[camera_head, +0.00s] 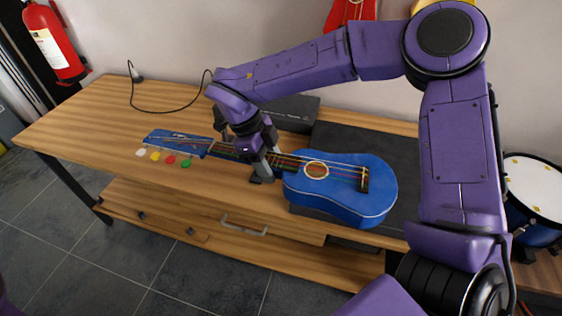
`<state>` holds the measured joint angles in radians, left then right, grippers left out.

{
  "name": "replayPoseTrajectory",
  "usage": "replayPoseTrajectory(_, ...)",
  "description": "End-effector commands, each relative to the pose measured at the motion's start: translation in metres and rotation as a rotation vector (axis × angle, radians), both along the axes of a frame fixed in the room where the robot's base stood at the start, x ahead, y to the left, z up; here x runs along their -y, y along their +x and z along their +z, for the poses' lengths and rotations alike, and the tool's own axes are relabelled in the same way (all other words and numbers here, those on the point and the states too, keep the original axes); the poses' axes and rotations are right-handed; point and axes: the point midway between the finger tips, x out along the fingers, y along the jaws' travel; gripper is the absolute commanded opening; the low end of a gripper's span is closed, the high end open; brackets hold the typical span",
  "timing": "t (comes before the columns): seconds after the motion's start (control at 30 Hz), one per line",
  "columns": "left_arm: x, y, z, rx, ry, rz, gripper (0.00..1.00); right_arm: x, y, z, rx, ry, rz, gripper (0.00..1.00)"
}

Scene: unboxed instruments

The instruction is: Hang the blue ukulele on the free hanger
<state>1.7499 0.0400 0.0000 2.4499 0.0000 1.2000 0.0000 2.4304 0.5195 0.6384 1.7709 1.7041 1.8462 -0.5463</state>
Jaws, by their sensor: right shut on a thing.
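The blue ukulele (340,187) lies face up over the wooden table, its body at the right and its headstock (180,142) with coloured pegs pointing left. The body is over the edge of a dark flat case. My right gripper (262,170) is shut on the ukulele's neck, close to the body. I cannot tell whether the ukulele touches the case. A red instrument (350,12) is on the wall at the top, partly cut off. No free hanger can be made out. My left gripper is not in view.
The dark case (395,155) lies on the wooden table (75,128). A black box (291,110) stands behind the neck, and a cable with a microphone (136,75) lies at the back left. A drum (533,195) stands at the right. The table's left end is clear.

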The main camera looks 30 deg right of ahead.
Motion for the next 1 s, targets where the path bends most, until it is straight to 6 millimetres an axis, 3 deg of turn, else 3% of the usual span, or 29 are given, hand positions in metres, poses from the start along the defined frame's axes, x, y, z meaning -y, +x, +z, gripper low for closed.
replayPoseTrajectory(0.1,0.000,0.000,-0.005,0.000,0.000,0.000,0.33,-0.013,-0.008,0.006,0.001,0.001,0.000,0.18)
replayPoseTrajectory(0.23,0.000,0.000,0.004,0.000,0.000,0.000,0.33,-0.019,-0.012,0.020,0.001,0.001,0.000,0.18)
replayPoseTrajectory(0.9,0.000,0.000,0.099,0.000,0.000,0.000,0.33,-0.020,-0.013,0.109,0.000,0.002,-0.002,0.18)
replayPoseTrajectory(1.0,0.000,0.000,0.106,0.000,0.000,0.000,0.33,-0.020,-0.013,0.114,-0.001,0.001,-0.002,0.18)
